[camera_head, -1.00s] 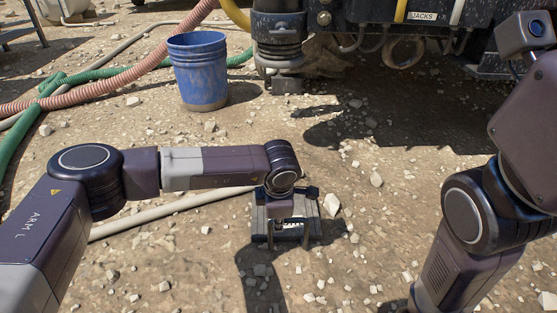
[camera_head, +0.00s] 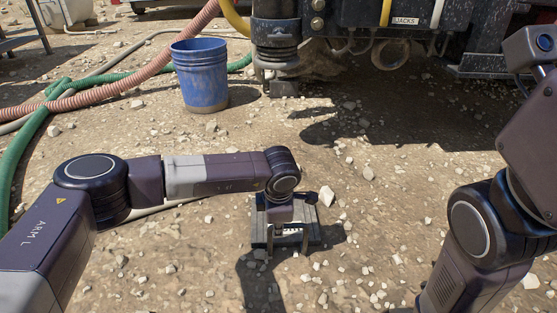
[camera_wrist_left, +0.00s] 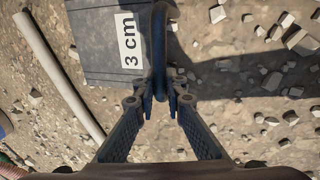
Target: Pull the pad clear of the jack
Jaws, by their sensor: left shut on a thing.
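The dark flat pad (camera_head: 314,232) lies on the stony ground in front of me, with a white "3 cm" label; it also shows in the left wrist view (camera_wrist_left: 95,45). My left gripper (camera_wrist_left: 173,94) is shut on the pad's dark loop handle (camera_wrist_left: 158,45) at its near edge. The left wrist hides part of the pad in the head view. The jack (camera_head: 276,42) hangs from the dark machine at the top, its foot (camera_head: 283,88) well beyond the pad, with bare ground between them. My right gripper is out of view; only its arm shows.
A blue bucket (camera_head: 201,78) stands left of the jack. A green hose (camera_head: 24,150) and a pink hose (camera_head: 130,78) run along the left. A pale pipe (camera_wrist_left: 55,70) lies left of the pad. A pale stone (camera_head: 326,195) lies close to the pad's right side.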

